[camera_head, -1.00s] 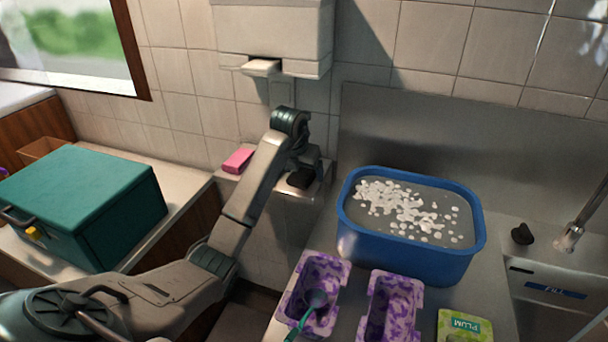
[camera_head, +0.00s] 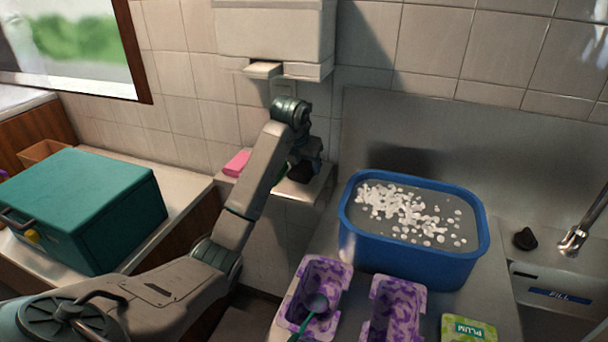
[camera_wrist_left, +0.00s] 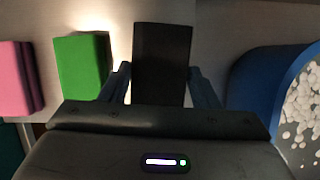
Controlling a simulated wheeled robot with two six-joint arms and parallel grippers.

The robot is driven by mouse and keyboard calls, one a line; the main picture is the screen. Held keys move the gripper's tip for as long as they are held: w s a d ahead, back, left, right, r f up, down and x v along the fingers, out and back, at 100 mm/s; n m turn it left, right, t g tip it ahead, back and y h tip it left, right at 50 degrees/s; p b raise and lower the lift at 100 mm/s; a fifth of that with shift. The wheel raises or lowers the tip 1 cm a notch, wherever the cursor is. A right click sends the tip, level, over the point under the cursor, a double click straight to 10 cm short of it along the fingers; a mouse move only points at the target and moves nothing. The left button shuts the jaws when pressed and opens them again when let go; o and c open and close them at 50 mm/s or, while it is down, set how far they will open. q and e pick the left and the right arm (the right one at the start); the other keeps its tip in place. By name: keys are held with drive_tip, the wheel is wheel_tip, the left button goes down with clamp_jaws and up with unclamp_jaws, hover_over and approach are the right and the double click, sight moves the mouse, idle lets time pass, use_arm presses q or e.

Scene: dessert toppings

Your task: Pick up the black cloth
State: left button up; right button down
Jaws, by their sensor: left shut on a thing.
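The black cloth (camera_wrist_left: 161,62) is a dark folded block. In the left wrist view it stands between the two fingers of my left gripper, which is shut on it. In the head view my left gripper (camera_head: 306,160) is over the small ledge by the tiled wall, with the cloth (camera_head: 301,173) partly hidden below it. I cannot tell clearly how far the cloth is above the ledge. My right gripper is not in view.
A green cloth (camera_wrist_left: 82,68) and a pink cloth (camera_wrist_left: 15,75) lie to the left of the black one. A blue tub (camera_head: 412,250) with white bits stands to the right. A wall dispenser (camera_head: 275,40) hangs above. A teal box (camera_head: 85,205) sits at left.

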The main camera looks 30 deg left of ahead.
use_arm(q)
drive_tip(key=shift+s+d+r+b, duration=0.2)
drive_tip(key=shift+s+d, duration=0.1)
drive_tip(key=shift+s, duration=0.15)
drive_tip(key=shift+s+d+r+b, duration=0.15)
drive_tip(key=shift+s+d, duration=0.1)
drive_tip(key=shift+s, duration=0.2)
drive_tip(key=s+p, duration=0.1)
drive_tip(key=s+d+r+p, duration=0.1)
drive_tip(key=s, duration=0.1)
drive_tip(key=s+d+p, duration=0.1)
drive_tip(key=shift+s+d+r+p, duration=0.15)
drive_tip(key=shift+r+p, duration=0.05)
drive_tip(key=shift+p, duration=0.2)
drive_tip(key=s+d+p, duration=0.4)
drive_tip(key=s+p, duration=0.1)
drive_tip(key=s, duration=0.2)
drive_tip(key=shift+s+d+p, duration=0.25)
drive_tip(key=shift+s+p, duration=0.05)
drive_tip(key=shift+s, duration=0.1)
drive_tip(key=shift+r, duration=0.1)
